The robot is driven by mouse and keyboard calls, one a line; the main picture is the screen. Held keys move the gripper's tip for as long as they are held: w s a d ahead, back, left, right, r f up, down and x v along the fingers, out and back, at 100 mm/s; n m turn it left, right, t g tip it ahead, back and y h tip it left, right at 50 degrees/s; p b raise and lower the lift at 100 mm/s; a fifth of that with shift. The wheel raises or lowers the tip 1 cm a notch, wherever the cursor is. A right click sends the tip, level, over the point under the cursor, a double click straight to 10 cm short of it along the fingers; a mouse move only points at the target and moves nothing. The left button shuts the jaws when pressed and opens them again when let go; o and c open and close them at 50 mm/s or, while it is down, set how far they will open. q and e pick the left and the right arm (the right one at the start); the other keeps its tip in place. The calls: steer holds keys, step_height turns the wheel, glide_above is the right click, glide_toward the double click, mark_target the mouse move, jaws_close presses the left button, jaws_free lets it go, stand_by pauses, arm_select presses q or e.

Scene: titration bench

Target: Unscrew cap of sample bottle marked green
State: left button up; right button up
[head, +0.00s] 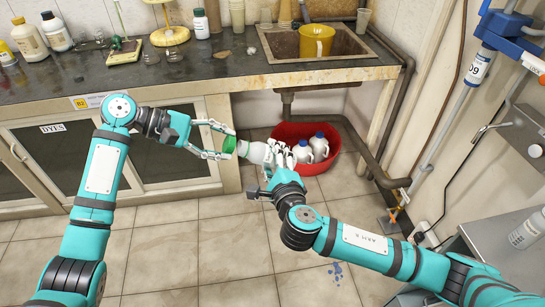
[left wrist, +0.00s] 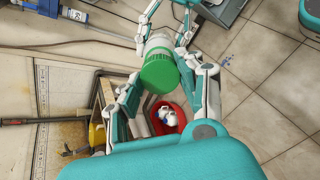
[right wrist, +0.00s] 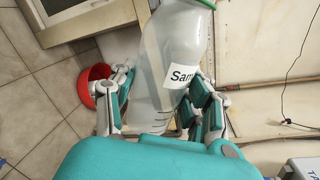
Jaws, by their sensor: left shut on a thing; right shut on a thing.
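The sample bottle (head: 255,153) is a whitish, translucent bottle held nearly level above the floor in front of the bench. Its green cap (head: 229,145) is at its left end and also shows large in the left wrist view (left wrist: 160,72). My left gripper (head: 226,140) is shut on the green cap. My right gripper (head: 277,158) is shut around the bottle's body. In the right wrist view the bottle (right wrist: 182,50) has a white label reading "Sam", the rest hidden, and a green edge at the top. I cannot tell whether the cap has turned.
A red basin (head: 331,160) with white jugs (head: 318,146) stands on the floor behind the bottle. The bench (head: 215,72) carries several bottles and a sink (head: 345,42) with a yellow pot (head: 317,41). A grey cabinet (head: 500,240) is at lower right. The tiled floor is mostly clear.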

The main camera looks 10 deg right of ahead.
arm_select(q)
steer(key=shift+a+r, duration=0.1)
steer(key=v, duration=0.4)
steer(key=shift+a+r, duration=0.15)
steer(key=shift+a, duration=0.15)
stand_by(0.4)
